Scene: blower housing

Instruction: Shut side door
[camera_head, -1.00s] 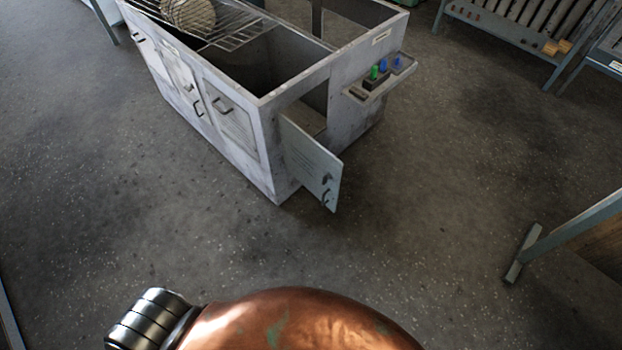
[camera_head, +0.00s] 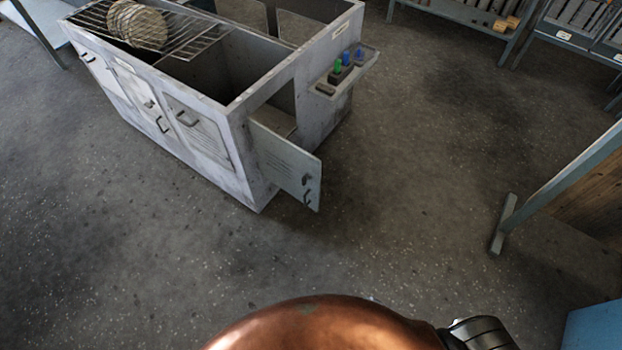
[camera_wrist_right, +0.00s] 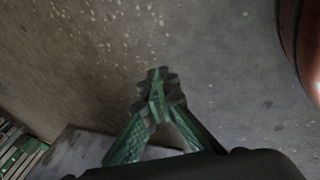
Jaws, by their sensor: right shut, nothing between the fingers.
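The side door (camera_head: 285,165) is a flat pale grey panel with two dark handles near its free edge. It stands open, swung outward from the end of the grey blower housing (camera_head: 236,160), leaving a dark opening behind it. My right gripper (camera_wrist_right: 160,82) shows in the right wrist view, with green fingers closed together and nothing between them, over bare floor. It touches no part of the door. My left gripper is in neither view.
A small shelf (camera_head: 347,75) with green and blue knobs juts from the housing's end. A wire rack with a round stack (camera_head: 137,25) lies on top. The floor before the door is clear.

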